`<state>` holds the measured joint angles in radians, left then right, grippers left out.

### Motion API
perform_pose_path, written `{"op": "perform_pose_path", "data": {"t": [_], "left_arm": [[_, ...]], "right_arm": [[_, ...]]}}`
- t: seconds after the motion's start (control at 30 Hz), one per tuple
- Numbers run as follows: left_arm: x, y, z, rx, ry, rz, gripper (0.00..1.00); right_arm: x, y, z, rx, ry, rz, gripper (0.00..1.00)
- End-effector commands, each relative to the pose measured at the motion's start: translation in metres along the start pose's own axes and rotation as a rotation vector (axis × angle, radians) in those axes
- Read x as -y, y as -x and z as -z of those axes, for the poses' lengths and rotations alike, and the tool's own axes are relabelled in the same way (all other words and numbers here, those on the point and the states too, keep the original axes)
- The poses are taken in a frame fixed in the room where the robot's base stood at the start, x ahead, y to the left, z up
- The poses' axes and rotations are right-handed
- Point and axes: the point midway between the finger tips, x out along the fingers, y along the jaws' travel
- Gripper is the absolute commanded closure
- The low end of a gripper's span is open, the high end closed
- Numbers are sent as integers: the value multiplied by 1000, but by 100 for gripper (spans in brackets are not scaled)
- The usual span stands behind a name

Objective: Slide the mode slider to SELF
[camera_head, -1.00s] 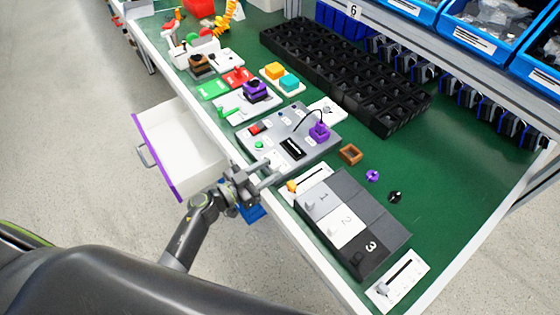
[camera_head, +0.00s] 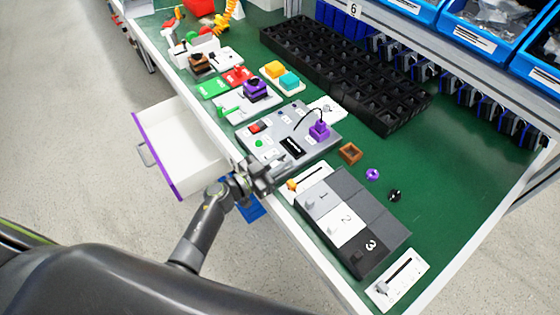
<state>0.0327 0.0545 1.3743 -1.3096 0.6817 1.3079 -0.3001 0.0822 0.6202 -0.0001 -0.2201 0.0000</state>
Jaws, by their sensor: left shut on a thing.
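The grey control panel (camera_head: 318,147) lies on the green bench, with a red switch, a green button, a dark display and a purple block on it. My left gripper (camera_head: 279,172) is over the panel's near front corner. My right gripper is not in view.
A white slider plate with an orange knob (camera_head: 291,185) is close beside the gripper. A stepped block numbered 1 to 3 (camera_head: 345,221) and another slider plate (camera_head: 408,273) stand to the right. An open drawer (camera_head: 183,150) juts out at left.

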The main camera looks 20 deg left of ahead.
Motion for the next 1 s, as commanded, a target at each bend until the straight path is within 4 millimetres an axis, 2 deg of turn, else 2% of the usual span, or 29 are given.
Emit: {"op": "perform_pose_path", "data": {"t": [0.23, 0.5, 0.8, 0.83, 1.0], "left_arm": [[4, 0, 0, 1, -1, 0, 100], [42, 0, 0, 1, -2, -1, 100], [46, 0, 0, 0, -2, 3, 100], [46, 0, 1, 0, -2, 3, 82], [45, 0, 0, 0, -2, 2, 62]], "right_arm": [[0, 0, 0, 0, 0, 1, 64], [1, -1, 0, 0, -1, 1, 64], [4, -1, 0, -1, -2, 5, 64], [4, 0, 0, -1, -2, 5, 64], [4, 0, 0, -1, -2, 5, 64]]}}
